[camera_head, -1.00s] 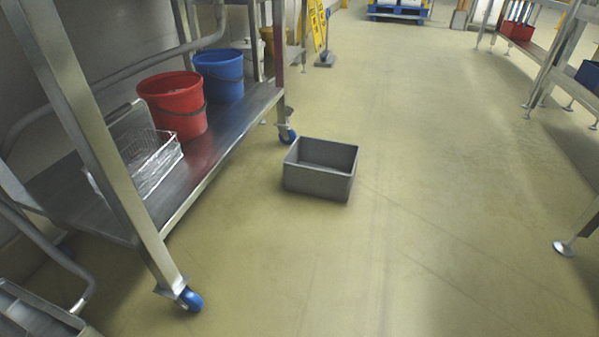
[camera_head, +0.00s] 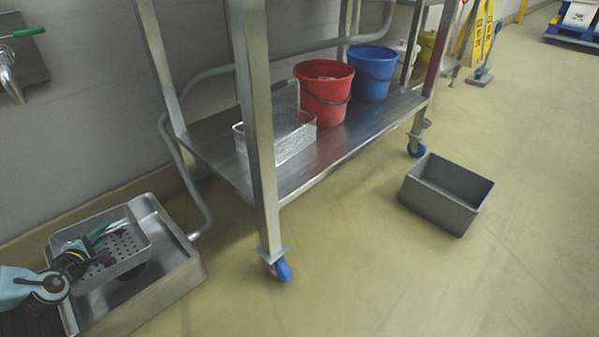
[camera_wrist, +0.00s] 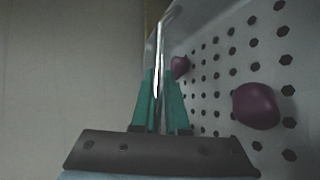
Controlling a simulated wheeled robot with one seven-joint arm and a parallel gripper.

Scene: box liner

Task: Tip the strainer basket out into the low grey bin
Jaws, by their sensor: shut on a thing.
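The strainer basket (camera_head: 115,247), a grey metal box with round holes, sits at the metal floor sink (camera_head: 165,280) in the lower left of the head view. My gripper (camera_head: 100,242) is at the basket's near side. In the wrist view, my gripper's green fingers (camera_wrist: 160,105) are shut on the basket's wall, with its perforated side (camera_wrist: 225,60) to the right. Two purple lumps (camera_wrist: 256,106) lie inside the basket. The low grey bin (camera_head: 447,192) stands on the floor at the right of the head view, apart from the basket; what I see of its inside looks empty.
A wheeled metal rack (camera_head: 330,157) stands between the basket and the bin. Its lower shelf holds a red bucket (camera_head: 323,92), a blue bucket (camera_head: 372,74) and a wire basket (camera_head: 278,140). Yellow floor signs (camera_head: 478,35) stand farther back. Floor in front of the rack is clear.

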